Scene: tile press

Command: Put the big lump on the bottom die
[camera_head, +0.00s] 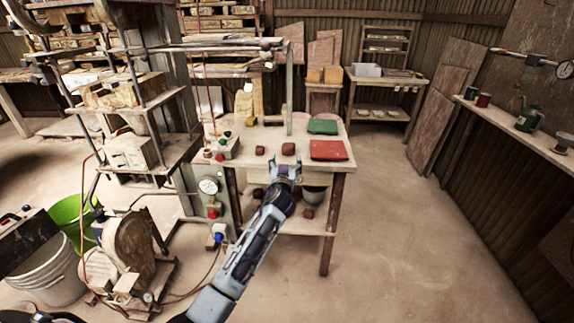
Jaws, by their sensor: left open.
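The biggest-looking reddish-brown lump (289,149) sits on the work table, just beyond my left gripper (286,168). A smaller brown lump (260,150) lies to its left. My left gripper is open at the table's front edge, with nothing seen between its fingers; I cannot tell if it touches the lump. The press stands left of the table. A pale block (130,150) on its lower plate looks like the bottom die, and another block (125,92) is above it. My right gripper is not in view.
A red slab (328,150) and a green one (322,127) lie on the table (318,175), right of the lump. A small control box (228,148) and a thin post (289,95) stand on it. A green bucket (70,215) is lower left. The floor at right is clear.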

